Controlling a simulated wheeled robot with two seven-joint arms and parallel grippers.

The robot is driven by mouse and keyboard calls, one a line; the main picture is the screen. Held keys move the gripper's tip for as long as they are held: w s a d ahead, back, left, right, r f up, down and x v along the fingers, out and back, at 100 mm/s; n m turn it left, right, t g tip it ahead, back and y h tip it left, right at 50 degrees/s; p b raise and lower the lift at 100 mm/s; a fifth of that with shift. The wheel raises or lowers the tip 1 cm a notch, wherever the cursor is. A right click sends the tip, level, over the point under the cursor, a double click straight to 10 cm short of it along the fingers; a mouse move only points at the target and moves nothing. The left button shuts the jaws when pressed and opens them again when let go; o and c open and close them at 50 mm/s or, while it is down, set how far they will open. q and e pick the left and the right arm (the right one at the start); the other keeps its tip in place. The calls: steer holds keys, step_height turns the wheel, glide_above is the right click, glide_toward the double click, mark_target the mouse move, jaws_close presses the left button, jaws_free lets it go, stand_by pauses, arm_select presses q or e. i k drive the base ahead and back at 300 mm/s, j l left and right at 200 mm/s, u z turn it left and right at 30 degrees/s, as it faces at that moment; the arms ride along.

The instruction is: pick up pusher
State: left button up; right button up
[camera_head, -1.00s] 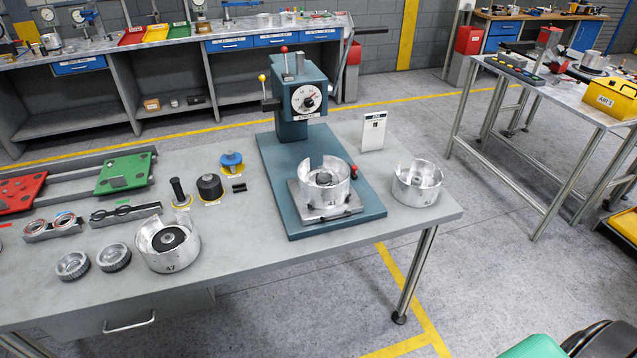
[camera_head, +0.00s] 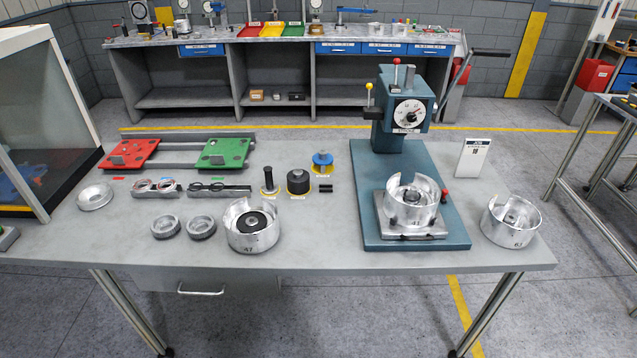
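A row of small tools stands on the near workbench, left of the press. They are a slim black-handled tool (camera_head: 268,181), a wider black cylinder (camera_head: 299,182) and a blue-topped piece (camera_head: 322,160), each on a yellow-edged spot. Which of them is the pusher I cannot tell from their looks. The tools stand upright and apart from each other. Neither of my grippers shows in the head view.
The teal press (camera_head: 403,110) holds a metal housing (camera_head: 411,202). Another housing (camera_head: 510,222) stands right of it, and one with a black centre (camera_head: 251,226) sits left. Red (camera_head: 131,154) and green (camera_head: 223,153) plates lie at the back left. The bench's front strip is clear.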

mark_target(297, 180)
steer(key=i+j+z, duration=0.15)
steer(key=z, duration=0.25)
steer(key=i+j+z, duration=0.2)
steer(key=z, duration=0.2)
steer(key=i+j+z, duration=0.25)
steer(key=z, duration=0.15)
